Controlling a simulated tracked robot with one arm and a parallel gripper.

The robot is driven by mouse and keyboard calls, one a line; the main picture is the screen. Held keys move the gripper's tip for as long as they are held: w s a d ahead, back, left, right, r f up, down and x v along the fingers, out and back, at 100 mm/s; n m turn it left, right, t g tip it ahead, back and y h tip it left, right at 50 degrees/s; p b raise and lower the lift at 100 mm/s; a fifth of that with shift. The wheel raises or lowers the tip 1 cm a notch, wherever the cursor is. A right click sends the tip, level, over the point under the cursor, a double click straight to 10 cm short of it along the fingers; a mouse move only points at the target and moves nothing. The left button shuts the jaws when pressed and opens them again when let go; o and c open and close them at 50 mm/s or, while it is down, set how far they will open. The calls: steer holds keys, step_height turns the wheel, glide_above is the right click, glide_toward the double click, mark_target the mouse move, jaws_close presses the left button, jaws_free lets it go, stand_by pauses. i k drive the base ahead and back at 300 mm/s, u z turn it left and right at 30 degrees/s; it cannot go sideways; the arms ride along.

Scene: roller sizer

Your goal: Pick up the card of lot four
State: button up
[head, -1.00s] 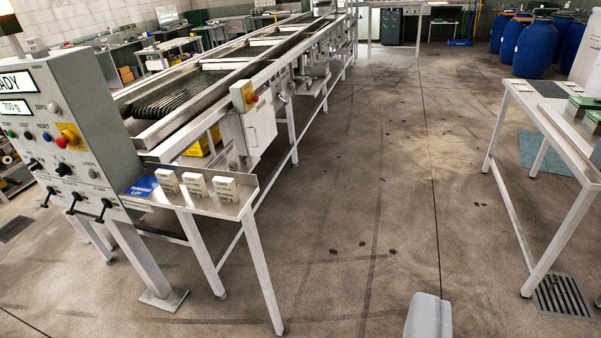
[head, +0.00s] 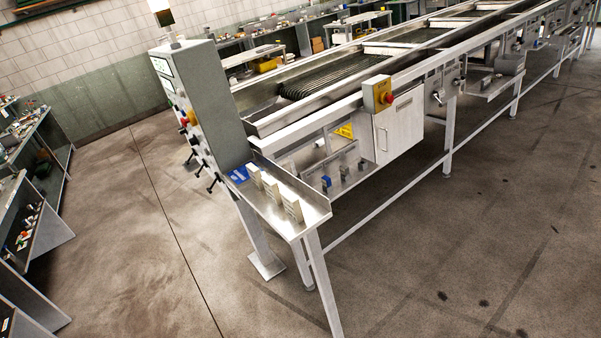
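Three small cream cards stand in a row on a narrow steel shelf (head: 317,208) at the end of the sizer: a far one (head: 254,174), a middle one (head: 270,187) and a near one (head: 291,207). I see them mostly edge-on, and their print cannot be read, so I cannot tell which is the card of lot four. A blue plate (head: 239,174) lies at the shelf's far end, beside the control box. My gripper is not in this view.
The grey control box (head: 212,100) with knobs and levers stands left of the shelf. The roller sizer (head: 340,75) runs away to the upper right. Benches with clutter (head: 40,215) line the left. Open concrete floor (head: 140,250) lies in front and left.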

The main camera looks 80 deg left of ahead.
mark_target(292, 204)
steer(key=u, duration=0.4)
steer(key=i, duration=0.8)
steer(key=u, duration=0.65)
steer(key=k, duration=0.75)
steer(key=u, duration=0.2)
steer(key=i, duration=0.8)
steer(key=z, duration=0.1)
